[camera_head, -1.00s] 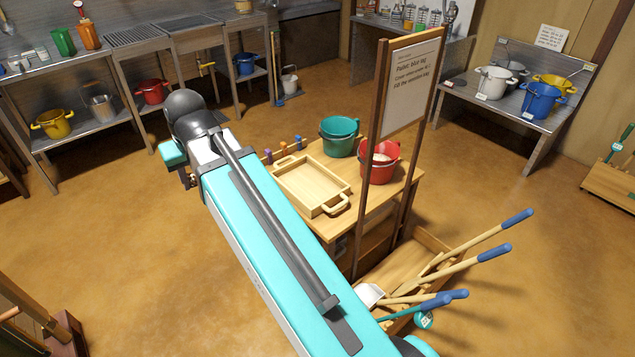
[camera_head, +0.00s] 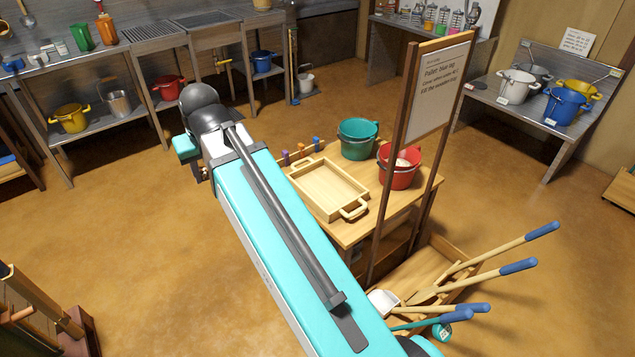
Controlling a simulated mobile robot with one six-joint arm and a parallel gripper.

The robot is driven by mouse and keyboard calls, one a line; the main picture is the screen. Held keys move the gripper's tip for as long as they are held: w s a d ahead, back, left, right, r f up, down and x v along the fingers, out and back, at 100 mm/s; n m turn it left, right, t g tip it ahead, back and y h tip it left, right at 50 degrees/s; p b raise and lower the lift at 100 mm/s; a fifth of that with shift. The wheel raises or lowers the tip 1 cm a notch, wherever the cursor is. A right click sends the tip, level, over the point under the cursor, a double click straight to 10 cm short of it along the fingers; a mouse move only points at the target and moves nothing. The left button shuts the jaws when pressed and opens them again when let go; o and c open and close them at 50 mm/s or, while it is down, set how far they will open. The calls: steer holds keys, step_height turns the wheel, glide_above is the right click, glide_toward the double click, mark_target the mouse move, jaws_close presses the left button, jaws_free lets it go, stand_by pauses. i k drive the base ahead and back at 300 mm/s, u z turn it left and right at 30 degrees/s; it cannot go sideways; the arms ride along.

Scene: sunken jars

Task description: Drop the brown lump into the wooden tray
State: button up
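The wooden tray (camera_head: 360,212) is a pale, shallow box with handles, lying on a small wooden table; its visible inside looks empty. I see no clearly brown lump; a pale beige lump (camera_head: 402,163) shows inside the red bucket (camera_head: 398,178) to the right of the tray. My teal and white arm reaches from the bottom right toward the upper left, passing left of the tray. Its dark joint and a teal block at its far end show, but my gripper's fingers are not visible.
A teal bucket (camera_head: 357,140) stands behind the tray. A framed sign (camera_head: 436,90) rises at the table's right side. A crate (camera_head: 430,270) with long-handled tools sits in front. Metal shelves with pots line the back. The floor on the left is mostly open.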

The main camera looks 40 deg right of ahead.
mark_target(329, 188)
steer(key=i, duration=0.85)
steer(key=z, duration=0.05)
